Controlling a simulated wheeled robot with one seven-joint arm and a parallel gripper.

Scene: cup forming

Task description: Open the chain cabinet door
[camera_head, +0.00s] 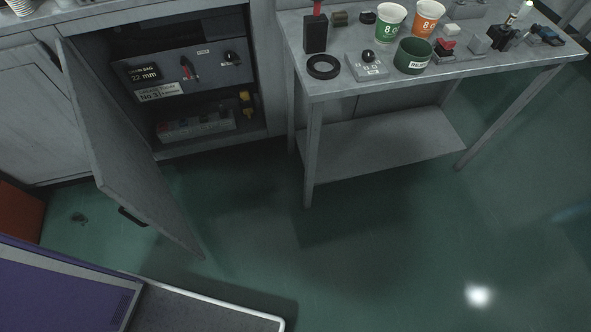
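The grey cabinet door (130,150) stands swung wide open, hinged on the left side of the cabinet opening. A dark handle (132,216) sits low near its free edge. A lower shelf holds a row of blocks (198,125) and a yellow part (246,100). I cannot tell whether a chain is inside. My gripper is not in view.
A grey metal table (440,78) stands right of the cabinet, bearing green and orange cups, a dark green bin, a black ring and small devices. A purple and grey surface (70,290) fills the lower left. Green floor (380,240) is clear in the middle and right.

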